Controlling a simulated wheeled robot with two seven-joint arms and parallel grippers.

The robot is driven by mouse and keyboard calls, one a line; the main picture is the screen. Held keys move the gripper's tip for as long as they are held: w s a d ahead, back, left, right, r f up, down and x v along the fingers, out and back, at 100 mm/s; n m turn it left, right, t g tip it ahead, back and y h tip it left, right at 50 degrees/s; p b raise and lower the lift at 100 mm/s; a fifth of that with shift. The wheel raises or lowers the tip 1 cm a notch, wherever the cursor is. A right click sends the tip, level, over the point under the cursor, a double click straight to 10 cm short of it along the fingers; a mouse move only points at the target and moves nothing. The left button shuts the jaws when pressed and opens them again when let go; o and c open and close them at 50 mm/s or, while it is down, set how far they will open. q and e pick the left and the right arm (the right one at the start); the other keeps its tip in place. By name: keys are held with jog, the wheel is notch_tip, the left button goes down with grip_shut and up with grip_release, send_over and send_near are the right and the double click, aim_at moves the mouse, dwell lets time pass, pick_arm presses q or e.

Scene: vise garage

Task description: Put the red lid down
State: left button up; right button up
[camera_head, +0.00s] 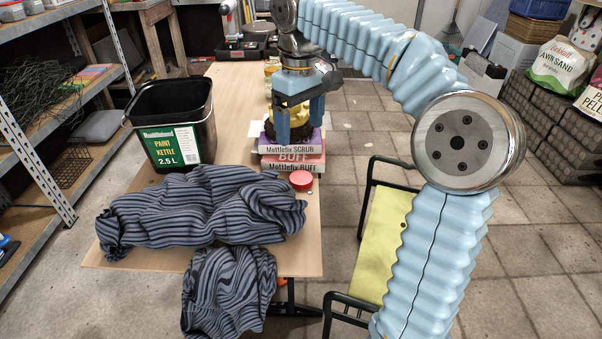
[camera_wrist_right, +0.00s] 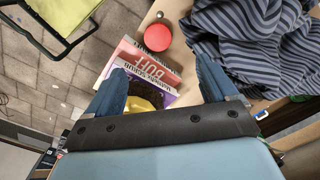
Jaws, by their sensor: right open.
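The red lid (camera_head: 301,180) is a small round disc. It lies on the wooden table near its right edge, just in front of the stacked books, and nothing holds it. The right wrist view also shows the red lid (camera_wrist_right: 157,37), beyond the fingertips and clear of them. My right gripper (camera_head: 298,122) is open, with its blue fingers pointing down over the books. In the right wrist view its fingers (camera_wrist_right: 160,72) are spread wide, with the books and a yellow-and-black thing (camera_wrist_right: 148,98) showing between them; contact with it cannot be told. My left gripper is not in view.
The books (camera_head: 292,162) are stacked behind the lid. A black paint kettle (camera_head: 172,125) stands to the left. A striped cloth (camera_head: 200,210) covers the table's front and hangs over the edge. A yellow-seated chair (camera_head: 383,240) stands right of the table.

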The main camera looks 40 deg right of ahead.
jog(key=n, duration=0.7)
jog(key=n+b, duration=0.2)
jog(key=n, duration=1.3)
send_over(301, 177)
notch_tip(301, 177, down, 7)
jog(key=shift+w+r, duration=0.1)
jog(key=shift+r, duration=0.1)
notch_tip(301, 177, down, 6)
jog(key=shift+f+b, duration=0.1)
jog(key=shift+b, duration=0.55)
jog(key=c, duration=1.2)
